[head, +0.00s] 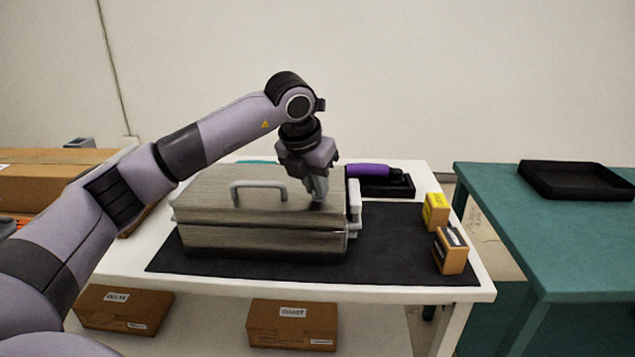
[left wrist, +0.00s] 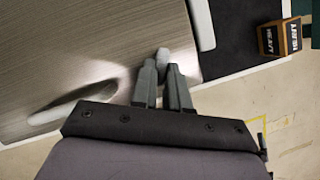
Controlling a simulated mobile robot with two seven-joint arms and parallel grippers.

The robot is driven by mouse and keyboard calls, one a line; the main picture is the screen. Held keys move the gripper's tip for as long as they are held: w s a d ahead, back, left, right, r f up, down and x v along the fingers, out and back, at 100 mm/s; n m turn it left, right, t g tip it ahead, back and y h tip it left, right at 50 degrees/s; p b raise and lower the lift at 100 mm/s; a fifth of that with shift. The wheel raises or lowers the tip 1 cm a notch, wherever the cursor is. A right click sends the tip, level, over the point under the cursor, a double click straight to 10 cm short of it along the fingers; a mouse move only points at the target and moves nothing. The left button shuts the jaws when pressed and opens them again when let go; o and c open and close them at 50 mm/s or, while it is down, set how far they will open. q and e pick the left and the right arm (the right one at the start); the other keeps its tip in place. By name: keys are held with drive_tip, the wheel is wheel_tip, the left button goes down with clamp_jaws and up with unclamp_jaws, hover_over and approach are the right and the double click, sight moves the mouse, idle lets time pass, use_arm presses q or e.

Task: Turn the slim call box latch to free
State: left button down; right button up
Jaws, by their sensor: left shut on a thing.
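The slim call box (head: 263,240) is a wide grey brushed case with a pale arched handle (head: 258,187) on its lid. It stands on a black mat; part of its lid also shows in the left wrist view (left wrist: 85,40). My left gripper (head: 318,195) reaches down to the right part of the lid. In the left wrist view, its two grey fingers (left wrist: 165,85) are shut on a small pale grey latch (left wrist: 162,56), whose top end shows between the tips. The lower part of the latch is hidden. My right gripper is not in view.
Behind the box, a purple handset (head: 368,170) lies by a black tray (head: 400,187). Two small orange boxes (head: 436,212) (head: 451,256) stand at the mat's right. Bare mat (head: 395,245) lies between. A teal table (head: 575,245) with a black tray (head: 578,181) is farther right.

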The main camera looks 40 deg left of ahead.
use_arm(q)
drive_tip(key=m, duration=0.1)
drive_tip(key=m+h+p, duration=0.1)
drive_tip(key=m, duration=0.1)
drive_tip(key=shift+a+r+m+h, duration=0.15)
drive_tip(key=shift+a+m+h, duration=0.15)
drive_tip(key=shift+a+m+h+p, duration=0.1)
drive_tip(key=shift+m+h+p, duration=0.2)
drive_tip(key=shift+m+p, duration=0.45)
drive_tip(key=m+g+h+p, duration=0.1)
drive_tip(key=m, duration=0.2)
drive_tip(key=shift+w+a, duration=0.1)
drive_tip(key=shift+w, duration=0.05)
drive_tip(key=shift+w+m+p, duration=0.1)
drive_tip(key=shift+m+p, duration=0.4)
drive_tip(key=shift+m, duration=0.25)
drive_tip(key=shift+w+a+m+g+h+p, duration=0.15)
drive_tip(key=shift+m+g+h+p, duration=0.45)
drive_tip(key=shift+m, duration=0.8)
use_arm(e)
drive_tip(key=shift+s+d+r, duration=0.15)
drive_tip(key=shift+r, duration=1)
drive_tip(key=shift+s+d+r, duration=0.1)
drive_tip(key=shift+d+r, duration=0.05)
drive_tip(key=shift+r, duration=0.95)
use_arm(q)
drive_tip(key=c, duration=1.1)
unclamp_jaws()
